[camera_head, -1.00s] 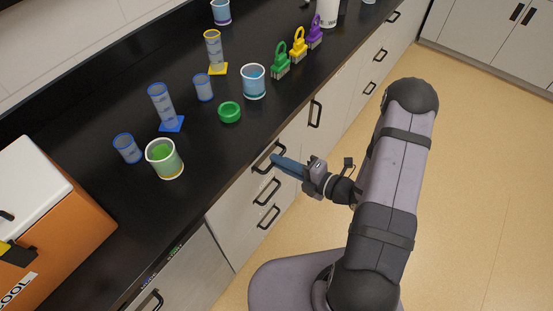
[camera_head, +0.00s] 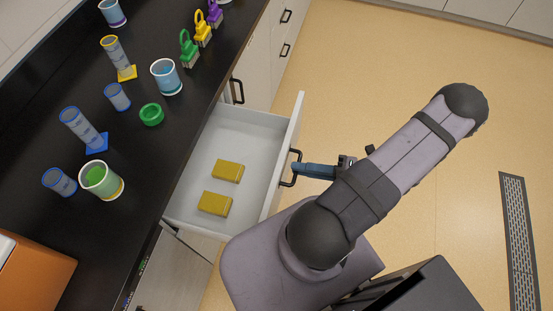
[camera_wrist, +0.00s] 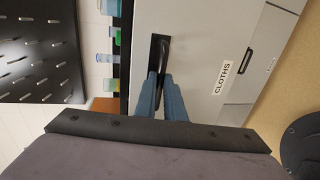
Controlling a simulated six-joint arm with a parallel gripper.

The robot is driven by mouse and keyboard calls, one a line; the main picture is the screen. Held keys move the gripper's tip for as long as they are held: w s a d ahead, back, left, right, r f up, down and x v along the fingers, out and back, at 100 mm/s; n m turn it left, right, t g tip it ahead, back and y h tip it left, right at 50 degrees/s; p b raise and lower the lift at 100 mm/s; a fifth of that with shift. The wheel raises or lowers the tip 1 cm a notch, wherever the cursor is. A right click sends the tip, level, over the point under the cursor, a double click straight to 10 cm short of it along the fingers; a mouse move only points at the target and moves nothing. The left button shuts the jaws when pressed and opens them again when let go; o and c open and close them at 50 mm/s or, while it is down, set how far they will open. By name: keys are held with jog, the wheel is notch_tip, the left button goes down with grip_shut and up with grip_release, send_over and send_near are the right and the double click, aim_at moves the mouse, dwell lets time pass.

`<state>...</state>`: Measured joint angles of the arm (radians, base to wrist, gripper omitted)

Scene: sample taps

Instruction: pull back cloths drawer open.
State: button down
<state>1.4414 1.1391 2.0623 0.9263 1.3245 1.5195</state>
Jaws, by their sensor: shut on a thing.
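The cloths drawer (camera_head: 245,128) stands well out from the counter in the head view, and its pale inside shows. Two yellow folded cloths (camera_head: 228,171) (camera_head: 215,203) lie in it. Its black handle (camera_head: 290,183) is on the front panel. My gripper (camera_head: 297,169) has its blue fingers shut on this handle. In the wrist view the front panel bears a CLOTHS label (camera_wrist: 223,78), and the fingers (camera_wrist: 161,82) sit on both sides of the handle (camera_wrist: 164,48). The fingertips partly hide the handle in the head view.
My base is close in front of the drawer. The floor (camera_head: 400,60) is clear to the right.

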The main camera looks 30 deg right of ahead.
jog(key=f+v, duration=0.1)
jog(key=v, duration=0.6)
jog(key=shift+s+d+f, duration=0.25)
jog(key=shift+d, duration=0.05)
jog(key=c, duration=1.9)
grip_release()
jog(key=shift+o, duration=0.2)
jog(key=b+v, duration=0.2)
jog(key=v, duration=0.5)
jog(key=shift+b, duration=0.4)
jog(key=shift+d, duration=0.1)
